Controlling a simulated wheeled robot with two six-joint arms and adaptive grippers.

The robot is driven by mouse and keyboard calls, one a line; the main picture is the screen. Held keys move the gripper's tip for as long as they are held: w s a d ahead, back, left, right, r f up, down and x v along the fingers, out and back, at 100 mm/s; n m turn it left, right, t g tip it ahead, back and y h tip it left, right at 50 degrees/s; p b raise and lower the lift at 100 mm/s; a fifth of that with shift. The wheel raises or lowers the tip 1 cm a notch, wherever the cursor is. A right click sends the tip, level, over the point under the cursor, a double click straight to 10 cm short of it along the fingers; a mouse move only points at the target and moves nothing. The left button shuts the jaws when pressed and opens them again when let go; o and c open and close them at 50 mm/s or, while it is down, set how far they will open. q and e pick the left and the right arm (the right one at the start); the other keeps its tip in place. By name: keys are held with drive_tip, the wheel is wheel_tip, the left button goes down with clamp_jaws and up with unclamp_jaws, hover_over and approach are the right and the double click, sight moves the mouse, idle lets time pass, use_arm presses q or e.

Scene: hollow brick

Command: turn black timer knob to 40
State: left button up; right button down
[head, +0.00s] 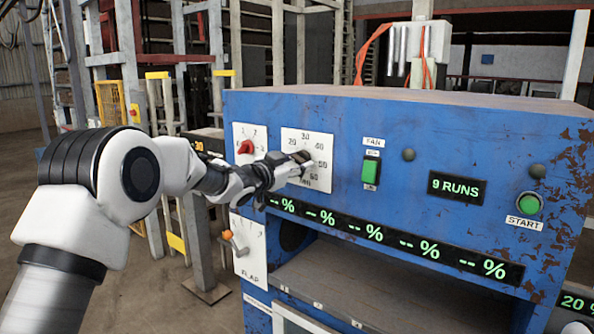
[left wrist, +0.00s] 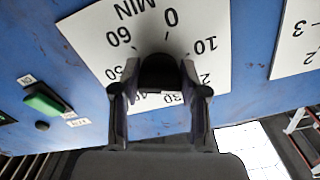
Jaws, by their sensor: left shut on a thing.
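The white timer plate (head: 322,142), marked in minutes, is on the blue machine's front; it also shows upside down in the left wrist view (left wrist: 95,37). My left gripper (head: 301,158) reaches it from the left, its fingers covering the knob in the head view. In the left wrist view the black timer knob (left wrist: 160,72) sits between the two fingertips, and the left gripper (left wrist: 160,85) is shut on it. The knob's pointer is hidden, so I cannot tell its setting. My right gripper is not in view.
A red knob (head: 245,147) on a white plate is just left of the timer. An orange-tipped flap lever (head: 228,235) is below it. A green fan switch (head: 371,169), a 9 RUNS display (head: 457,188) and a green start button (head: 529,204) are to the right.

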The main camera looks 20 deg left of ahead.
use_arm(q)
drive_tip(key=m+b, duration=0.3)
drive_tip(key=m, duration=0.2)
drive_tip(key=shift+a+f+m, duration=0.1)
drive_tip(key=shift+m, duration=0.2)
drive_tip(key=m+b, duration=0.3)
drive_tip(key=m, duration=0.3)
drive_tip(key=shift+w+b, duration=0.1)
drive_tip(key=shift+b, duration=0.3)
drive_tip(key=m+b, duration=0.1)
drive_tip(key=m, duration=0.1)
drive_tip(key=m+b, duration=0.1)
drive_tip(key=m, duration=0.1)
drive_tip(key=m+b, duration=0.1)
drive_tip(key=m, duration=0.1)
drive_tip(key=shift+r+m, duration=0.3)
drive_tip(key=shift+r, duration=0.05)
drive_tip(key=m+b, duration=0.2)
drive_tip(key=m, duration=0.3)
drive_tip(key=shift+r+b, duration=0.2)
drive_tip(key=shift+b, duration=0.15)
drive_tip(key=shift+m, duration=0.3)
drive_tip(key=o, duration=1.1)
drive_tip(key=shift+o, duration=0.2)
